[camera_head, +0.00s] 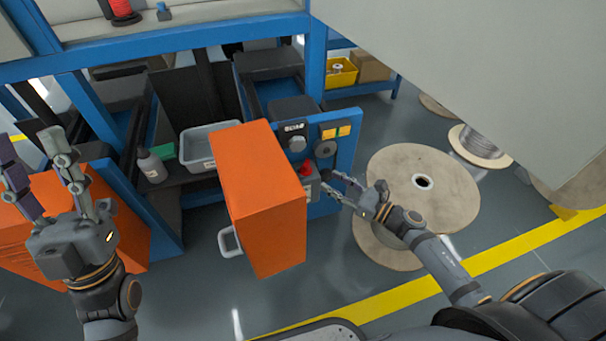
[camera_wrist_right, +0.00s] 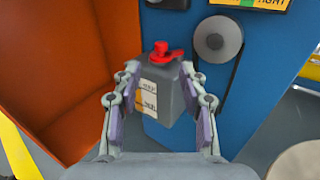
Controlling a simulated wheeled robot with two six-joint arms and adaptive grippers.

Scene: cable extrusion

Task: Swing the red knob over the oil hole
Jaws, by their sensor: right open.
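The red knob (camera_head: 306,169) sits on top of a small grey box (camera_head: 311,185) on the blue machine panel. In the right wrist view the knob (camera_wrist_right: 161,50) has a short arm pointing right, and the box (camera_wrist_right: 162,90) has a pale label. I cannot make out the oil hole. My right gripper (camera_head: 331,181) is open and empty, just in front of the box. In the wrist view its fingertips (camera_wrist_right: 158,75) stand apart on either side of the box, slightly below the knob; contact cannot be told. My left gripper (camera_head: 32,145) is open and empty at the far left.
An orange cabinet (camera_head: 262,185) stands close left of the grey box. A wooden cable reel (camera_head: 445,190) stands right of my right gripper. A round grey dial (camera_wrist_right: 218,39) is on the blue panel right of the knob. A grey bin (camera_head: 197,150) and bottle (camera_head: 151,168) are further left.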

